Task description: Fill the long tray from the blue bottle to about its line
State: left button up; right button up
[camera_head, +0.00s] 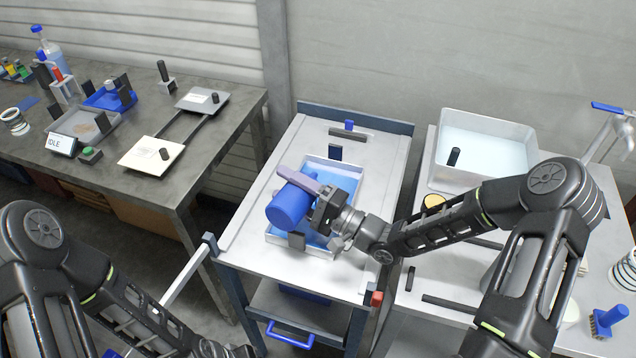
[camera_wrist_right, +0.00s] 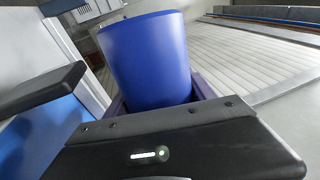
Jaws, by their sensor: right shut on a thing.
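The blue bottle (camera_head: 291,204) is a thick blue cylinder, held tilted above the long tray (camera_head: 318,248). The bottle also shows in the right wrist view (camera_wrist_right: 148,62). My right gripper (camera_head: 312,195) is shut on the bottle. The tray is pale-rimmed with blue inside, and stands on the middle table. The bottle and gripper hide much of its inside. I cannot make out a fill line, a stream, or the bottle's mouth. My left gripper (camera_head: 228,349) is at the bottom edge, away from the tray, and partly cut off.
A blue brush (camera_head: 609,319) lies at the far right. The left bench (camera_head: 215,140) holds trays, a bottle and an IDLE sign (camera_head: 60,145). The middle table's left side is clear.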

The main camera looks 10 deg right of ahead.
dwell(0.7)
jog(key=shift+r+n, duration=0.15)
jog(key=shift+n, duration=0.35)
notch_tip(320, 180, up, 2)
jog(key=n, duration=0.2)
jog(key=shift+s+a+r+n+g+y, duration=0.15)
jog(key=shift+n+g+y, duration=0.15)
jog(key=shift+n+g, duration=0.1)
jog(key=shift+s+a, duration=0.2)
jog(key=shift+s, duration=0.1)
jog(key=shift+w, duration=0.1)
jog(key=shift+n, duration=0.3)
